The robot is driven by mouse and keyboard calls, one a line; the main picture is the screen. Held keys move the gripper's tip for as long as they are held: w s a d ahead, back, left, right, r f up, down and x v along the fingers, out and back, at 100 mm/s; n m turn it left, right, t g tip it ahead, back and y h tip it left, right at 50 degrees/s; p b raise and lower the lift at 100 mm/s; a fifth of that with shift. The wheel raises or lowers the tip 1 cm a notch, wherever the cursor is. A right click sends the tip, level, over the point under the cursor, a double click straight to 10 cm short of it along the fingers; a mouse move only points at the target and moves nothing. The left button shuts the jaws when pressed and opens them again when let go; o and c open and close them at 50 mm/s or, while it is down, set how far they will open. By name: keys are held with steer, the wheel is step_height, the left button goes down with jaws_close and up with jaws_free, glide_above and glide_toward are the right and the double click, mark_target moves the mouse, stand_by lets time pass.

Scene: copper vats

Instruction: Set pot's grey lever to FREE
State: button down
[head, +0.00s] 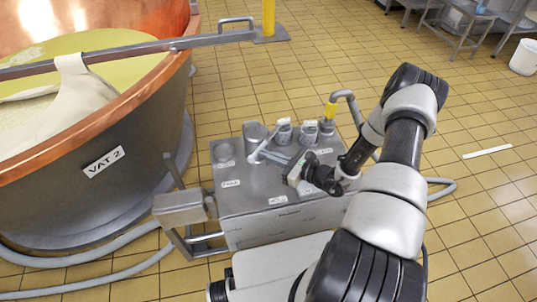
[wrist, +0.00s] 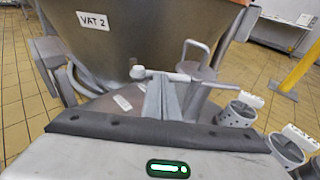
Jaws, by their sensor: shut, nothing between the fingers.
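The grey lever (head: 264,145) is a thin light rod on top of a grey metal unit (head: 250,205) in the head view. In the wrist view the lever (wrist: 160,75) lies crosswise, its round knob at the left end. My gripper (head: 268,156) is low over the unit's top, its fingers pointing left toward the lever. In the wrist view the fingers of my gripper (wrist: 160,92) are shut and empty, their tips close to the rod. I cannot tell whether they touch it. Small white labels (head: 230,183) sit on the top; their words are too small to read.
The copper vat marked VAT 2 (head: 100,185) stands at the left. Several metal cups (head: 283,132) and a hooked pipe (head: 348,98) are at the unit's back. A small grey box (head: 180,207) sticks out at its left. Hoses (head: 105,280) lie on the floor. Tiled floor is open at the right.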

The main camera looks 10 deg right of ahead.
mark_target(255, 153)
steer(key=shift+w+a+m+t+h+p, duration=0.25)
steer(key=shift+w+a, duration=0.1)
steer(key=shift+a, duration=0.4)
steer(key=shift+w+a+m+t+h+p, duration=0.2)
steer(key=shift+w+a+m+h, duration=0.1)
steer(key=shift+a, duration=0.5)
steer(key=shift+r, duration=0.1)
